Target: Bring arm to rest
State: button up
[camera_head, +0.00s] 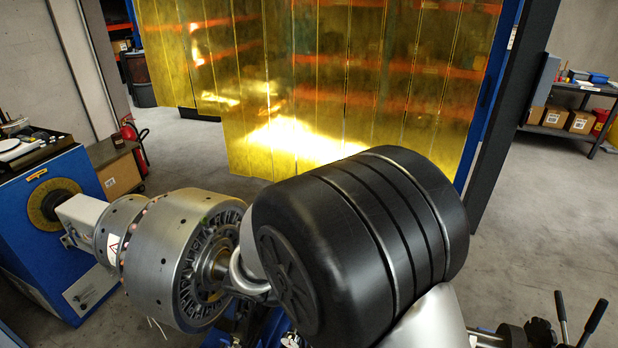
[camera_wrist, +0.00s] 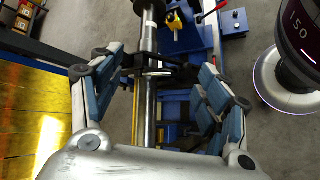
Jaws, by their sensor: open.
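My gripper (camera_wrist: 160,84) is open in the wrist view, its two blue-padded fingers wide apart. A bare metal shaft (camera_wrist: 149,42) runs lengthwise below, in the gap between the fingers. Nothing is held between the pads. In the head view my large black arm joint and grey link fill the centre and lower right, and they hide my gripper. The silver rotor drum (camera_head: 185,254) with a slotted end face lies level at the left, its far end toward the blue machine head (camera_head: 52,225).
A yellow strip curtain (camera_head: 320,85) hangs behind my arm. Black-knobbed levers (camera_head: 577,318) stand at the lower right. Shelving with boxes (camera_head: 582,120) is at the far right. A blue machine part with a red lever (camera_wrist: 216,12) lies at the top of the wrist view. Bare floor shows at the right.

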jog(key=s+d+r+m+t+y, duration=0.3)
jog(key=s+r+m+y, duration=0.6)
jog(key=s+r, duration=0.4)
jog(key=shift+s+d+t+y, duration=0.4)
jog(key=shift+s+d+y, duration=0.2)
jog(key=shift+s, duration=0.4)
jog(key=shift+c, duration=0.4)
